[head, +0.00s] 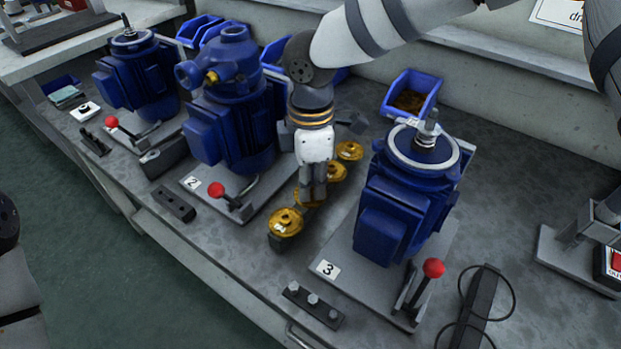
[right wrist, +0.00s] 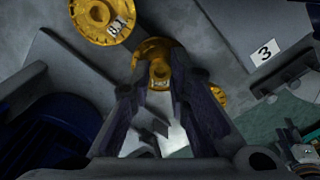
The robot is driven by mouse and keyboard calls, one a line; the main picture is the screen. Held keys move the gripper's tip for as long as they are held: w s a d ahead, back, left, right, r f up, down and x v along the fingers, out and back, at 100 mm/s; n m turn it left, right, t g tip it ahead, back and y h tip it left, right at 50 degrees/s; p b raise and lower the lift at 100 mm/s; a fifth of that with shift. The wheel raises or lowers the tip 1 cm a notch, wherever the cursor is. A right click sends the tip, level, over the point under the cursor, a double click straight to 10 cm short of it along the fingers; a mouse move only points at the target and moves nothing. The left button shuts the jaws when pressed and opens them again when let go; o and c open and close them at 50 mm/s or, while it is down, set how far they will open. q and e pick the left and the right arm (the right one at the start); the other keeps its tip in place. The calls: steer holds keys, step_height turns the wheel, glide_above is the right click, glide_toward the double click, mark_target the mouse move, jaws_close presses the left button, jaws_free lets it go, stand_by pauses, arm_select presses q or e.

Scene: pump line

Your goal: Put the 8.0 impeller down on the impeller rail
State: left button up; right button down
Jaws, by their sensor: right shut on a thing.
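My right gripper (head: 313,192) points down between pump 2 and pump 3, shut on a gold impeller (head: 309,203). The held impeller also shows between the fingertips in the right wrist view (right wrist: 153,52); its label is too small to read. It is at the row of impellers; I cannot tell whether it touches the rail. The impeller rail is mostly hidden under the row, with a dark end (head: 277,243) showing. A gold impeller (head: 285,222) is at its near end, and two more (head: 336,172) (head: 349,150) are behind the gripper. My left gripper is not visible.
Blue pump 2 (head: 232,110) stands left of the gripper and blue pump 3 (head: 405,200) right, with red-knobbed levers in front. An impeller marked 8.1 (right wrist: 100,18) is close to the held one. A blue bin (head: 411,95) stands behind.

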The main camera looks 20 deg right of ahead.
stand_by(0.3)
steer(key=c, duration=1.4)
jaws_free()
steer(key=shift+c, duration=0.2)
steer(key=shift+f, duration=0.1)
step_height(320, 180, up, 4)
steer(key=shift+r+p, duration=0.1)
steer(key=shift+p, duration=0.5)
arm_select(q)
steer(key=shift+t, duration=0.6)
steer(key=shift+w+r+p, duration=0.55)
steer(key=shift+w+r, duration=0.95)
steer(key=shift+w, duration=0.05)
arm_select(e)
steer(key=shift+r, duration=2.45)
